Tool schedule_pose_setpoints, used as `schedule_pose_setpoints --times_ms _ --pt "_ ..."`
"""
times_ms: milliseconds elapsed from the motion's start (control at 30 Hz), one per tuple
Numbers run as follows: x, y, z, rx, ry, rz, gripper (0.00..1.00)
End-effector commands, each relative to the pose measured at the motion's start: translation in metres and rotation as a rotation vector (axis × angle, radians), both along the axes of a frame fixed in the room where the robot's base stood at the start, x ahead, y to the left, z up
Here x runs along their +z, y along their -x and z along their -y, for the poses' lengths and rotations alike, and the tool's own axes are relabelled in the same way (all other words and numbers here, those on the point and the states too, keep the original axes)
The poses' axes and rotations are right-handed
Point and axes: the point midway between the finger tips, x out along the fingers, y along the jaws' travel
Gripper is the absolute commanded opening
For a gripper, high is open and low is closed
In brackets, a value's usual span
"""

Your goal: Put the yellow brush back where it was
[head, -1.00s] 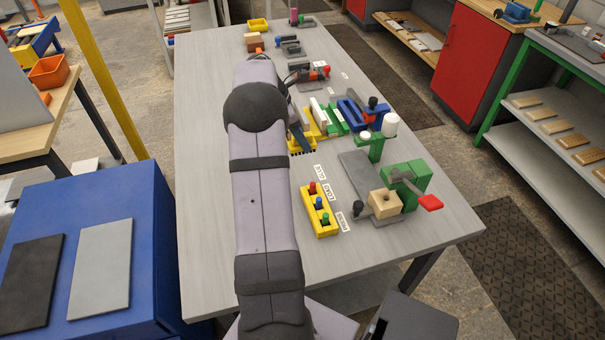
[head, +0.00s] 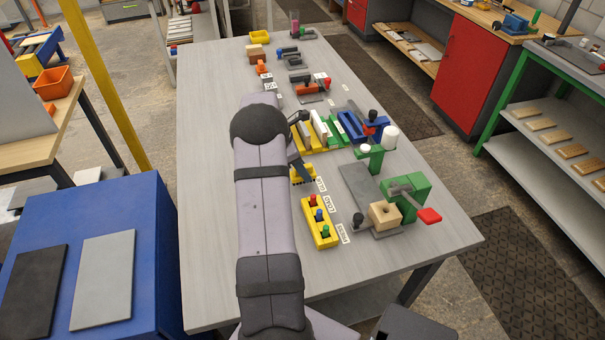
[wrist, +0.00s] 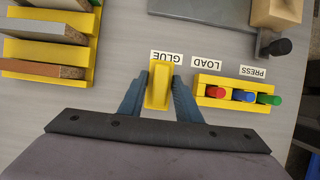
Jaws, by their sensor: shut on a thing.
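The yellow brush (wrist: 158,86) stands between the two blue fingers of my gripper (wrist: 160,92) in the wrist view, and the fingers are shut on it. Its yellow end reaches up to the GLUE label (wrist: 167,57). My arm hides part of the gripper there. I cannot tell whether the brush touches the table.
A yellow holder (wrist: 237,92) with red, blue and green pegs is right of the brush. A yellow slotted rack (wrist: 48,50) with boards is at left. A grey plate (wrist: 205,12) and the green press (head: 405,195) lie beyond. The table's left side is clear.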

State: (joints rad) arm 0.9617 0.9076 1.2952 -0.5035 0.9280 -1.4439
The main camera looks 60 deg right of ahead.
Motion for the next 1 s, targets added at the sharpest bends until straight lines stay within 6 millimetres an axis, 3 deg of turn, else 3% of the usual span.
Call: schedule_pose_setpoints --times_ms 200,600,633,700,1000 --pt "-0.023 0.0 0.0 -0.001 -0.002 -0.001 0.03" --pt "-0.028 0.0 0.0 0.0 -0.001 -0.001 0.03" --pt "-0.028 0.0 0.0 0.0 -0.001 -0.001 0.33" --pt "-0.028 0.0 0.0 0.0 -0.001 -0.001 0.49" --pt "-0.027 0.0 0.0 0.0 -0.001 0.0 0.49"
